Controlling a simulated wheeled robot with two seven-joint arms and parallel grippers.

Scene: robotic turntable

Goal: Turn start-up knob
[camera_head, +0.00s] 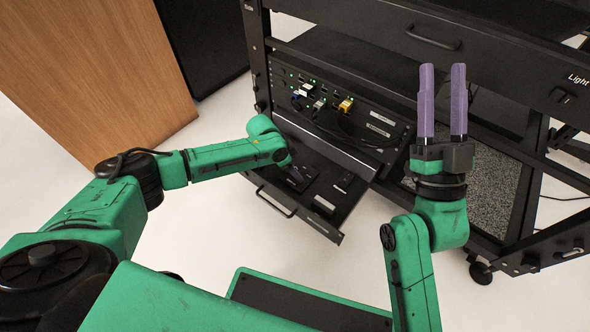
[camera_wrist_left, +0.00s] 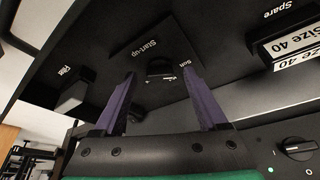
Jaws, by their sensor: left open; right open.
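The start-up knob (camera_wrist_left: 160,68) is a small black rotary knob on a dark panel, under a raised plate (camera_wrist_left: 145,45) labelled "Start-up". My left gripper (camera_wrist_left: 160,73) is open, with one purple finger on each side of the knob in the left wrist view; I cannot tell if either finger touches it. In the head view the left gripper (camera_head: 294,175) is over the pulled-out black drawer (camera_head: 333,232), and the knob is too small to make out there. My right gripper (camera_head: 442,72) is open and empty, fingers pointing up, in front of the rack.
A "Filter" part (camera_wrist_left: 76,97) and "Size 40" blocks (camera_wrist_left: 290,45) sit near the knob. Another knob (camera_wrist_left: 295,148) is at the lower right. A socket panel (camera_head: 340,104) with plugs is behind the drawer. A wooden cabinet (camera_head: 95,70) stands left; the floor between is clear.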

